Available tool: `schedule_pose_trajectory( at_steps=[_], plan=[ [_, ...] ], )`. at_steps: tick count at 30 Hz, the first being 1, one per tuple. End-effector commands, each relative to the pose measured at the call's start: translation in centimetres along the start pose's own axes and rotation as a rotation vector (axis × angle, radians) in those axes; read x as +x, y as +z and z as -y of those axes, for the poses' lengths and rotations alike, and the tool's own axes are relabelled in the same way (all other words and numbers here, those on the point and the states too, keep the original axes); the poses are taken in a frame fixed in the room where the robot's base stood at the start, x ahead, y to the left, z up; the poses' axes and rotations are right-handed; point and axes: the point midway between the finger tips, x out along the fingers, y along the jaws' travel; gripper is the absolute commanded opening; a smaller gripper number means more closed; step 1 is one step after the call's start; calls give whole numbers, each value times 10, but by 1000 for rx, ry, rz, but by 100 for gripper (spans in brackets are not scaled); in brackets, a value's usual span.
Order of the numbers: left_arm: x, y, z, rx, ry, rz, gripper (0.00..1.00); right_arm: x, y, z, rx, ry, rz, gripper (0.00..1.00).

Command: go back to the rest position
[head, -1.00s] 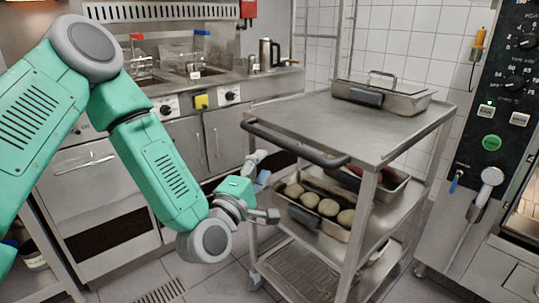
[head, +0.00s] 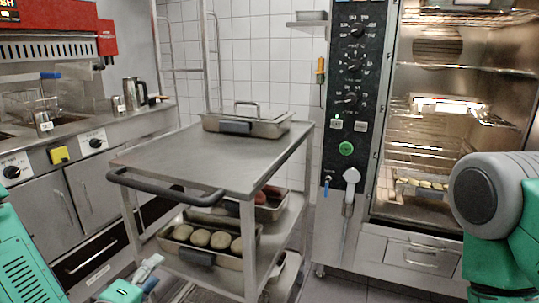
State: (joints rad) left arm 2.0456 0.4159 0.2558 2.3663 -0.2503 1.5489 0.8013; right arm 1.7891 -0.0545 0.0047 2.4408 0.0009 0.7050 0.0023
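My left gripper (head: 148,274) is at the bottom edge of the head view, in front of the trolley's lower left side. It is partly cut off by the frame; the fingers that show stand apart with nothing between them. My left arm comes in at the lower left corner. My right arm (head: 495,215) shows at the right edge, in front of the oven, and its gripper is out of view.
A steel trolley (head: 190,155) stands close ahead, with a lidded pan (head: 262,128) on top and a tray of round buns (head: 197,257) below. An oven (head: 337,225) with a lit interior stands right. Fryer counters (head: 42,205) line the left.

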Motion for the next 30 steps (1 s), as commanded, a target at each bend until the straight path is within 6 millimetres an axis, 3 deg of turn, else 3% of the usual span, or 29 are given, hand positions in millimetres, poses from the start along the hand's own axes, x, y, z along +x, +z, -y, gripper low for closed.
schedule_pose_trajectory(
  at_steps=[1,3,6,9,12,15,18,30],
  plan=[
    [-13,22,28,125,-120,93,39,-10,-1,0,0,0,0,40],
    [-36,46,70,300,-278,226,39,-18,-1,0,0,0,0,40],
    [-83,70,127,540,-479,437,39,-28,-2,0,0,0,0,40],
    [-137,79,170,744,-644,653,39,-37,-2,0,0,0,0,40],
    [-185,79,198,895,-763,842,39,-44,-2,0,0,0,0,40],
    [-219,76,213,988,-838,981,39,-48,-3,0,0,0,0,40],
    [-238,73,220,1034,-875,1057,39,-49,-3,0,0,0,0,40],
    [-242,72,222,1044,-884,1079,39,-49,-3,0,0,0,0,40]
  ],
)
